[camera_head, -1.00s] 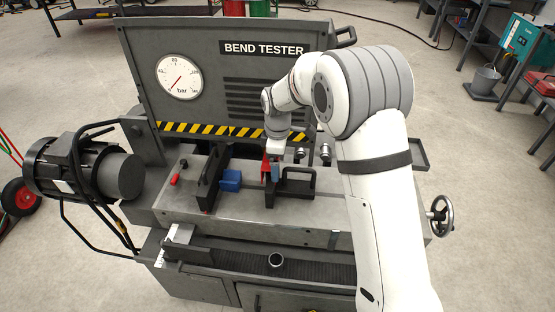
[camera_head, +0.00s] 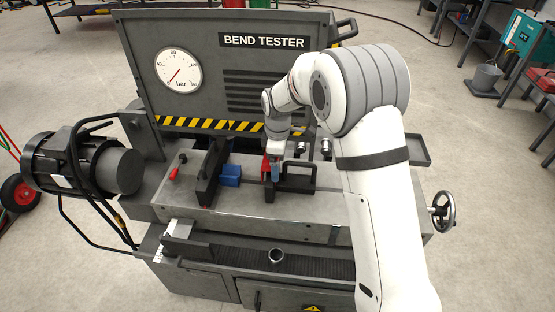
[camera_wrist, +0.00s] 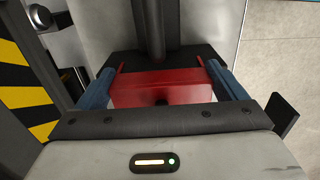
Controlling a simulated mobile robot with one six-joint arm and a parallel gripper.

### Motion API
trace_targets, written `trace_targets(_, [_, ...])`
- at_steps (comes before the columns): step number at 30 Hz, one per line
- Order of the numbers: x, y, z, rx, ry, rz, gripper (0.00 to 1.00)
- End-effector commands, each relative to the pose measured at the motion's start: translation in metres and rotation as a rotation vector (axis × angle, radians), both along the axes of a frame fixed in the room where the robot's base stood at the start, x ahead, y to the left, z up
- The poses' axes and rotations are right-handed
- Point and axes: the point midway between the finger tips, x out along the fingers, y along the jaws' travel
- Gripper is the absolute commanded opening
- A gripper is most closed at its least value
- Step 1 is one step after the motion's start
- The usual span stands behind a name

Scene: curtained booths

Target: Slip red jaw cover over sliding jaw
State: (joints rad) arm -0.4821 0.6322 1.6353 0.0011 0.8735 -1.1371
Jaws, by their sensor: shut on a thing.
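The red jaw cover (camera_wrist: 162,90) is between the two blue fingers of my gripper (camera_wrist: 164,88), which is shut on it. In the head view the cover (camera_head: 265,165) shows as a small red patch beside my gripper (camera_head: 274,172). The cover is at the left end of the right-hand dark jaw with a loop handle (camera_head: 298,166), which looks like the sliding jaw. In the wrist view, dark jaw metal (camera_wrist: 155,59) lies just beyond the cover, touching or very close. I cannot tell how far the cover sits over it.
A second dark jaw (camera_head: 210,170) with a blue block (camera_head: 231,174) stands to the left, across a gap. The gauge panel (camera_head: 230,75) rises behind. A small cup-like ring (camera_head: 276,256) sits on the lower ledge. A handwheel (camera_head: 443,211) is at the right.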

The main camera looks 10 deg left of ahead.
Motion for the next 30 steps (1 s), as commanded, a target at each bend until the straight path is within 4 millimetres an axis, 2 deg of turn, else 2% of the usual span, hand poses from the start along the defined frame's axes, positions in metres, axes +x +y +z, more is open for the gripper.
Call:
trace_targets(3, [0.0, 0.0, -0.004, 0.0, 0.0, 0.0, 0.66])
trace_targets(4, [0.0, 0.0, -0.002, 0.0, 0.0, 0.0, 0.93])
trace_targets(6, [0.0, 0.0, -0.002, 0.0, 0.0, 0.0, 0.99])
trace_targets(13, [0.0, 0.0, -0.002, 0.0, 0.001, 0.0, 1.0])
trace_targets(16, [0.0, 0.0, 0.004, 0.0, -0.001, 0.0, 1.0])
trace_targets(24, [0.0, 0.001, 0.05, 0.001, -0.003, 0.001, 1.0])
trace_targets(30, [0.0, 0.001, 0.072, 0.001, -0.001, 0.001, 1.0])
